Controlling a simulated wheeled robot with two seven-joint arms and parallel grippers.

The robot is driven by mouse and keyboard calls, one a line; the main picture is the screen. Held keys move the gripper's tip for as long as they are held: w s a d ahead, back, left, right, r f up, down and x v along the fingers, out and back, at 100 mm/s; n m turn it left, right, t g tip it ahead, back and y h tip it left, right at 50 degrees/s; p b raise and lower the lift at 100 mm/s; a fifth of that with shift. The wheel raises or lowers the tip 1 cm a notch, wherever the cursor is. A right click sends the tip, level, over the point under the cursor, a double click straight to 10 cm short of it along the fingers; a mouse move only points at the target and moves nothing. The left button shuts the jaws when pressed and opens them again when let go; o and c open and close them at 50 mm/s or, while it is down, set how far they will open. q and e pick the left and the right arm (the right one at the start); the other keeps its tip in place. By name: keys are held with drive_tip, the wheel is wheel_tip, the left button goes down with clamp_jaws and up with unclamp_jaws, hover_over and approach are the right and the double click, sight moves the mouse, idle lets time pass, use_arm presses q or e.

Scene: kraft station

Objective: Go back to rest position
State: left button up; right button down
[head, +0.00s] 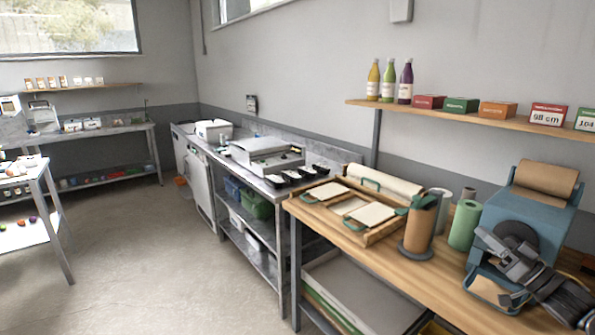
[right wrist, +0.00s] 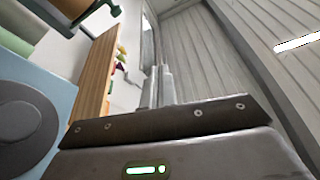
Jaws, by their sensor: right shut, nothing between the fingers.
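My right gripper (head: 511,299) is at the lower right of the head view, in front of the blue paper dispenser (head: 540,213). Its arm comes in from the lower right corner. Its fingers (right wrist: 158,86) are together and empty in the right wrist view. The blue dispenser also shows at the left edge of the right wrist view (right wrist: 55,98). A roll of brown paper (head: 546,177) sits on top of the dispenser. My left gripper is in neither view.
A wooden worktable (head: 447,268) holds a wooden tray (head: 372,238), a brown roll on a stand (head: 420,226) and a green roll (head: 464,225). A wall shelf (head: 465,120) with bottles and boxes hangs above. Open floor (head: 150,262) lies to the left.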

drive_tip(key=s+a+f+m+g+h, duration=0.1)
drive_tip(key=s+a+f+g+h, duration=0.2)
drive_tip(key=f, duration=0.6)
drive_tip(key=s+a+f+m+h, duration=0.1)
drive_tip(key=s+a+f+h, duration=0.35)
drive_tip(key=f, duration=0.45)
drive_tip(key=s+a+f+m+g+h, duration=0.1)
drive_tip(key=s+a+f+g+h, duration=0.25)
drive_tip(key=f, duration=0.55)
drive_tip(key=s+a+f+n+g, duration=0.1)
drive_tip(key=s+a+f+g, duration=0.2)
drive_tip(key=s, duration=0.7)
drive_tip(key=s+a+f+g, duration=0.2)
drive_tip(key=s+a+g, duration=0.1)
drive_tip(key=s, duration=0.6)
drive_tip(key=s+a+f+n+g, duration=0.1)
drive_tip(key=s+a+f+g, duration=0.2)
drive_tip(key=s, duration=0.7)
wheel_tip(320, 180, down, 27)
drive_tip(key=s, duration=0.1)
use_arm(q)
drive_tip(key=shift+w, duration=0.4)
use_arm(e)
drive_tip(key=s+d+f+g, duration=0.2)
drive_tip(key=s+f, duration=1.2)
drive_tip(key=s, duration=0.2)
drive_tip(key=shift+d+f+h, duration=0.2)
drive_tip(key=shift+d+h, duration=0.1)
drive_tip(key=shift+d, duration=0.1)
